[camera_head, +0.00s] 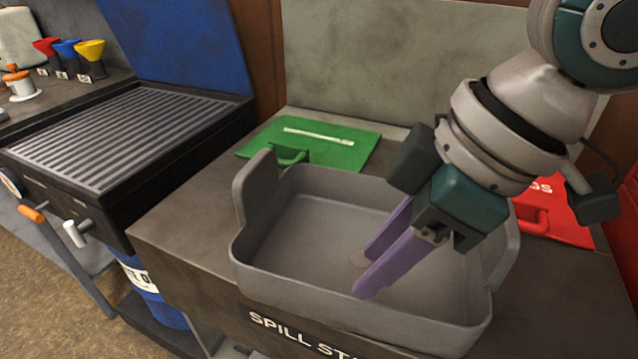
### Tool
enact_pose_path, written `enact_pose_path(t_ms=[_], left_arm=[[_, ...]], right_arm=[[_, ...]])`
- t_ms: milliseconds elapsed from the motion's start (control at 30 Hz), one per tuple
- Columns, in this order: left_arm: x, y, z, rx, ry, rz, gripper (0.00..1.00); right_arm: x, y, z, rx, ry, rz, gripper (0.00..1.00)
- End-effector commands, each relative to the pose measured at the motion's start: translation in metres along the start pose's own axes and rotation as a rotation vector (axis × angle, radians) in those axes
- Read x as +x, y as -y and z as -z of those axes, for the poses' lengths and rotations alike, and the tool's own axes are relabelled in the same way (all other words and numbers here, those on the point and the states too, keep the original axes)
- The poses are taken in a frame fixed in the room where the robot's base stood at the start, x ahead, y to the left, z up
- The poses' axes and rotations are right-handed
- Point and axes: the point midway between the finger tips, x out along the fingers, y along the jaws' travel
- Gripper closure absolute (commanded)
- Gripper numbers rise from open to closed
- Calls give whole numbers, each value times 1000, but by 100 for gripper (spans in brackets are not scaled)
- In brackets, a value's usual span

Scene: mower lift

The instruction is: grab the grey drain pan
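The grey drain pan (330,309) is a rectangular tub with raised end walls, sitting upright on the bench with the "SPILL ST…" label. Its inside looks empty apart from a small round mark on the floor. My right gripper (366,273) reaches in from the upper right. Its two purple fingers point down and left over the inside of the pan, with a gap between them and nothing held. I cannot tell if the tips touch the pan floor. The gripper and wrist hide part of the pan's right side. My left gripper is not in view.
A green flat item with a handle (340,150) lies behind the pan, and a red one (560,222) lies to its right. A ribbed black-framed drain rack (130,135) stands at left, with coloured funnels (68,48) beyond. The bench top (185,225) left of the pan is clear.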

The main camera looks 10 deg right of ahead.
Motion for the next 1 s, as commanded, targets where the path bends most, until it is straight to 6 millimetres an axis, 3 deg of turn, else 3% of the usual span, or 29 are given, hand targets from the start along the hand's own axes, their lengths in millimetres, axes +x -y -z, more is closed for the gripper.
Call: enact_pose_path(t_ms=[100, 367, 600, 900, 1000], left_arm=[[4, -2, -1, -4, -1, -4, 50], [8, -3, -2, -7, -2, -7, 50], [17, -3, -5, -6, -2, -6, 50], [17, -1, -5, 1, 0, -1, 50], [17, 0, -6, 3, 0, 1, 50]], right_arm=[[20, 1, 0, 1, 2, 3, 60], [47, 1, -1, 0, 0, 2, 60], [83, 1, -4, 0, 0, 1, 60], [89, 0, -4, -2, 0, 0, 60], [89, 0, -4, -1, 0, 0, 69]])
